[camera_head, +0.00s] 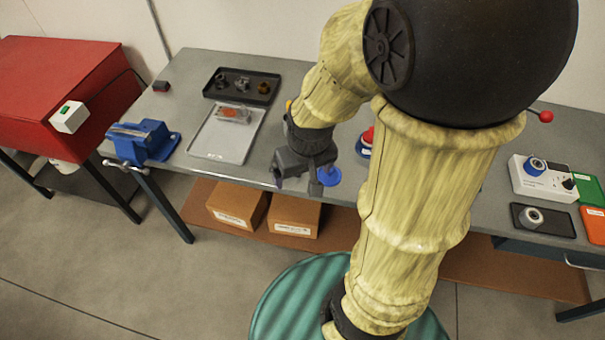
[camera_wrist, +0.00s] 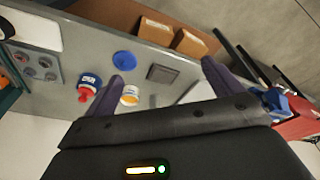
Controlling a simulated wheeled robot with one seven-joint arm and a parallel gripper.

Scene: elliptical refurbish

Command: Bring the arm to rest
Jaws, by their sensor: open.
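My arm reaches over the grey workbench (camera_head: 190,168), and my gripper (camera_head: 300,185) hangs above the bench near its front edge. In the wrist view my gripper (camera_wrist: 165,72) shows two dark fingers spread apart with nothing held between them. Below the fingers lie a blue round piece (camera_wrist: 124,61), a dark square plate (camera_wrist: 162,73) and a white cup with orange inside (camera_wrist: 130,95). The gripper appears apart from all of them. In the head view my arm hides the middle of the bench.
A blue vise (camera_head: 142,140), a grey tray (camera_head: 225,148) and a dark tray with parts (camera_head: 240,87) are on the left. Boxes (camera_head: 293,214) sit below.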

